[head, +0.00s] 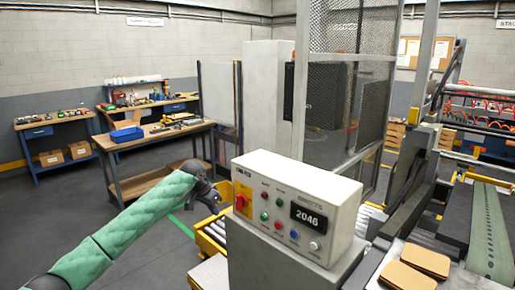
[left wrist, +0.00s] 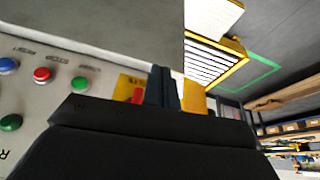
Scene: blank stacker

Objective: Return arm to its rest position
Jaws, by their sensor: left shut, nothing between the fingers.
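My left arm, in a green padded sleeve, comes in from the lower left of the head view. My left gripper (head: 212,196) is at its end, just left of the white control box (head: 310,185). In the left wrist view the dark fingers (left wrist: 163,88) are shut with nothing between them. They appear in front of the yellow plate with a red rotary switch (left wrist: 137,96); the same switch (head: 241,201) shows on the box in the head view. I cannot tell whether the fingers touch it. My right gripper is not in view.
The box has coloured buttons and a display (head: 309,217) reading 2046. A yellow-framed roller conveyor (head: 212,236) lies below my gripper. A mesh guard (head: 340,110) stands behind the box. A workbench (head: 160,140) stands farther back. Brown blanks (head: 425,261) lie at lower right. Open floor lies at left.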

